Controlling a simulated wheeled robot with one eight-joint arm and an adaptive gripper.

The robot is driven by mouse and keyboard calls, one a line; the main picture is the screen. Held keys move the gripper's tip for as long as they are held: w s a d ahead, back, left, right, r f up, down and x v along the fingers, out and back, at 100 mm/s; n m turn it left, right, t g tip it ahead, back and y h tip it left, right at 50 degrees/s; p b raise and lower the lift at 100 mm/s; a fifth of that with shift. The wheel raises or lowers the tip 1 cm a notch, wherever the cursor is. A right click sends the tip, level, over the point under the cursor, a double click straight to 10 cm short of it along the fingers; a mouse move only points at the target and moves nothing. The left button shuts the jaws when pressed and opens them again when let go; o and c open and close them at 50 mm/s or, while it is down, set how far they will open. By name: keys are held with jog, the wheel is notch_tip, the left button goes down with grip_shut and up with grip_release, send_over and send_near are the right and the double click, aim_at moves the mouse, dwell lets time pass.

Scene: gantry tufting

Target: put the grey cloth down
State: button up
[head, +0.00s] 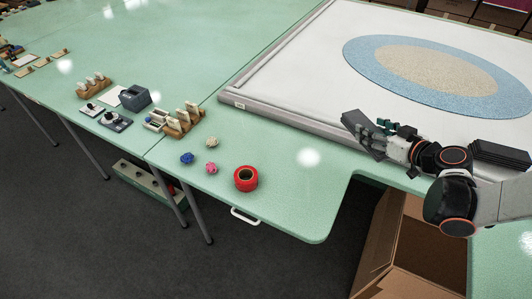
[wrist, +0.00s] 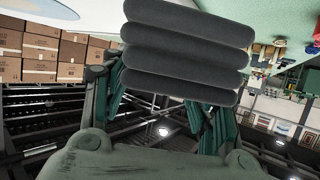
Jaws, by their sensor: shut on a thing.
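The grey cloth (head: 357,124) is folded into a thick dark pad at the tip of my gripper (head: 386,135) in the head view. In the wrist view the cloth (wrist: 186,52) shows as several stacked rounded folds across the fingers. My gripper (wrist: 165,100) is shut on it, with one finger at each side. In the head view the cloth shows over the near edge of the white framed panel (head: 300,85). I cannot tell whether it touches the surface beneath.
A dark grey stack (head: 500,153) lies at the right beside my arm. A red tape roll (head: 245,179) and small pink (head: 211,168), blue (head: 187,158) and cream balls (head: 212,142) sit on the green table (head: 290,190). An open cardboard box (head: 400,250) stands below the table's cut-out. The table is clear right of the tape.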

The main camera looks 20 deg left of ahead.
jog(key=s+a+r+n+g+y, duration=0.2)
jog(key=a+n+g, duration=0.2)
jog(key=a, duration=0.6)
jog(key=s+a+r+n+g+y, duration=0.15)
jog(key=a+n+g, duration=0.25)
jog(key=a, duration=0.6)
notch_tip(320, 180, down, 19)
jog(key=b, duration=0.7)
jog(key=shift+r, duration=0.1)
jog(key=o, duration=1.1)
